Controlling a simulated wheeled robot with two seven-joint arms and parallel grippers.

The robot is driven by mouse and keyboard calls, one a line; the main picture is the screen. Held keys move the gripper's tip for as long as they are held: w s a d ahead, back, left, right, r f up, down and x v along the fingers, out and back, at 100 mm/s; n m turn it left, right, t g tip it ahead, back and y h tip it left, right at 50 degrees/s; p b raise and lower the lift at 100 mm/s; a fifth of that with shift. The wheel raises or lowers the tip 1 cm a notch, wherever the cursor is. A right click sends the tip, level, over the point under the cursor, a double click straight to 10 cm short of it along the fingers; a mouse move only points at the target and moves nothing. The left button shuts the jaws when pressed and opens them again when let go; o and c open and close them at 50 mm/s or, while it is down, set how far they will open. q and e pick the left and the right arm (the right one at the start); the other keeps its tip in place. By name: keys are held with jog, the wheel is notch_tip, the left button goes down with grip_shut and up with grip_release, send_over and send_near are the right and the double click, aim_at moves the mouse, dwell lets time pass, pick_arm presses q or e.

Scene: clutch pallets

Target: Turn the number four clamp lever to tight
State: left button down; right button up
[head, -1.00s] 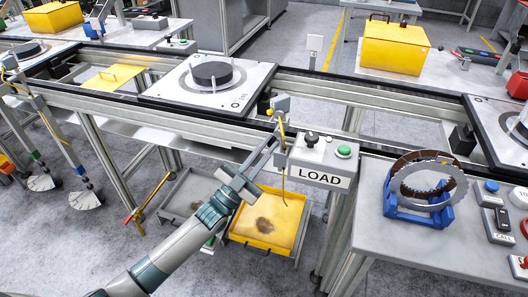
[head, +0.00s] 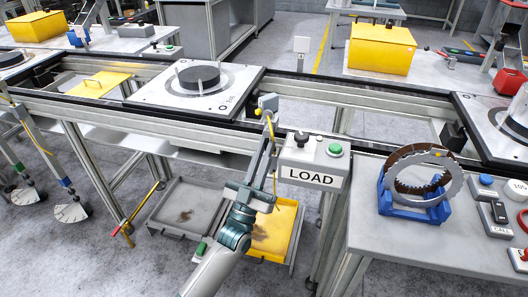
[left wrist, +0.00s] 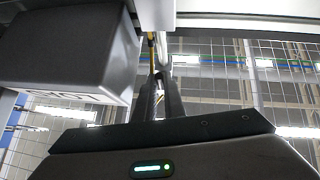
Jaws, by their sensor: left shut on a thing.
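A yellow lever (head: 270,124) hangs from a small grey-and-yellow pivot block on the front rail, just left of the LOAD box. No number is readable on it. My left gripper (head: 266,143) reaches up from below and is shut on this lever, its long fingers hiding part of it. In the left wrist view, the two dark fingers (left wrist: 163,98) close together around the yellow lever (left wrist: 151,46), below the rail. My right gripper is out of view.
The LOAD box (head: 312,160) with a black knob and green button stands close right of the gripper. A yellow tray (head: 286,222) lies below. A blue stand (head: 413,207) holding rings is on the right table.

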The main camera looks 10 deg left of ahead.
pick_arm(q)
jog(key=c, duration=1.8)
grip_release()
jog(key=shift+c, duration=0.2)
